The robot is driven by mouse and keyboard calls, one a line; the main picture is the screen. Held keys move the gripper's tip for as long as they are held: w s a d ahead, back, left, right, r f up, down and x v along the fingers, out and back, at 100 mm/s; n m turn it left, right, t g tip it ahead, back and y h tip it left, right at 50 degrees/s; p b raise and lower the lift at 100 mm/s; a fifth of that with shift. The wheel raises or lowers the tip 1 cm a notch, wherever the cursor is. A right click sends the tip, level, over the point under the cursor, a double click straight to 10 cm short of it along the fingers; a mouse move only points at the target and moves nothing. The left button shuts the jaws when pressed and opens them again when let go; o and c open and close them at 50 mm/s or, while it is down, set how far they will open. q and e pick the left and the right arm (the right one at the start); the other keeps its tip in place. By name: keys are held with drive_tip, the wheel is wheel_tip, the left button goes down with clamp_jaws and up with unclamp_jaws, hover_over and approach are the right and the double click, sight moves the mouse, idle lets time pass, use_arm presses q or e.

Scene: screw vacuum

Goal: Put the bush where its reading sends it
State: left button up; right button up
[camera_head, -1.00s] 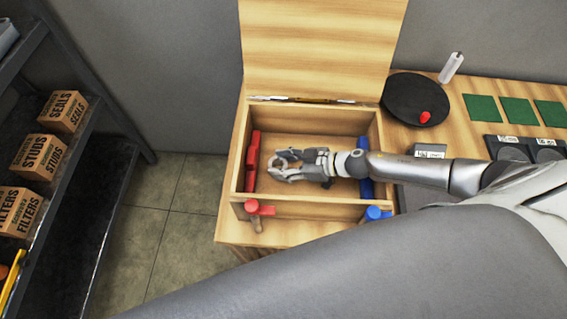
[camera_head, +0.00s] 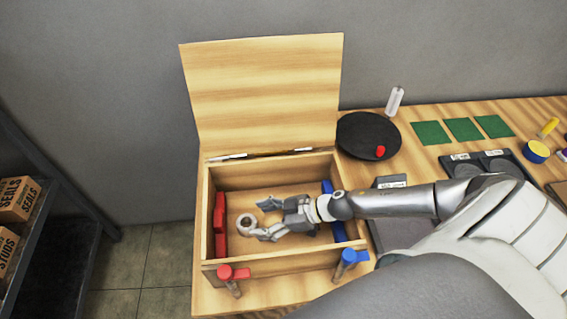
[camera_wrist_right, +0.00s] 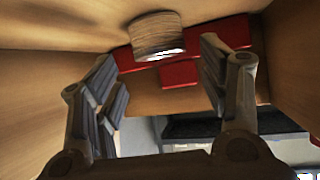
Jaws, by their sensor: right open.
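The bush (camera_head: 246,222) is a short grey metal ring inside the open wooden box (camera_head: 290,267), near the red pieces on its left side. In the right wrist view the bush (camera_wrist_right: 157,37) shows as a ribbed, light cylinder just beyond the fingertips. My right gripper (camera_head: 262,216) reaches into the box from the right, with its fingers spread and nothing clamped between them. In the right wrist view both fingers (camera_wrist_right: 160,62) stand apart, either side of the bush's line. Whether a fingertip still touches the bush I cannot tell. My left gripper is out of view.
The box lid (camera_head: 265,95) stands open at the back. Red pieces (camera_head: 220,225) line the left wall and blue ones (camera_head: 334,210) the right. A red latch (camera_head: 232,273) and a blue latch (camera_head: 349,257) are at the front. A black round plate (camera_head: 362,137) lies behind right.

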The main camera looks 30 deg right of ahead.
drive_tip(key=b+v, duration=0.1)
drive_tip(key=v, duration=0.5)
drive_tip(key=shift+s+d+f, duration=0.1)
drive_tip(key=shift+s+f, duration=0.05)
drive_tip(key=shift+v, duration=0.9)
drive_tip(key=shift+r, duration=0.25)
